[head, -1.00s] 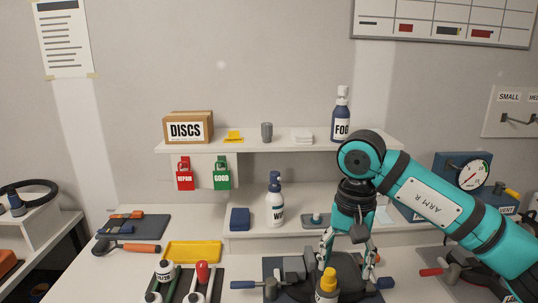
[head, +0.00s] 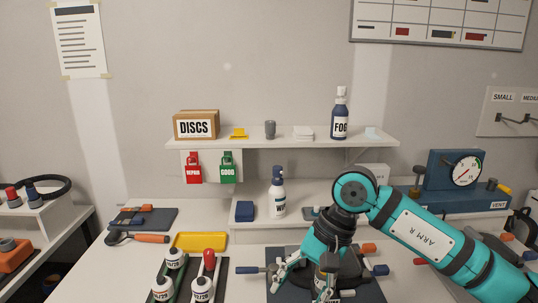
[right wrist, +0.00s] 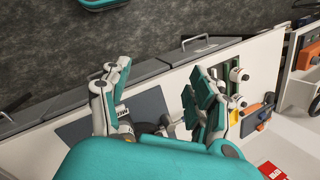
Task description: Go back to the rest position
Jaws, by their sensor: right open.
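My right gripper (head: 308,284) is in the head view at the lower centre, over the dark mat (head: 285,262) at the front of the bench. In the right wrist view its two fingers (right wrist: 158,98) are spread apart with a gap between them. My left gripper is in neither view.
The shelf (head: 290,142) carries a DISCS box (head: 196,126) and a FOG bottle (head: 340,115). A white spray bottle (head: 278,198) stands below it. A yellow tray (head: 200,242) and several small bottles (head: 163,288) are left of my gripper. A gauge unit (head: 455,170) stands right.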

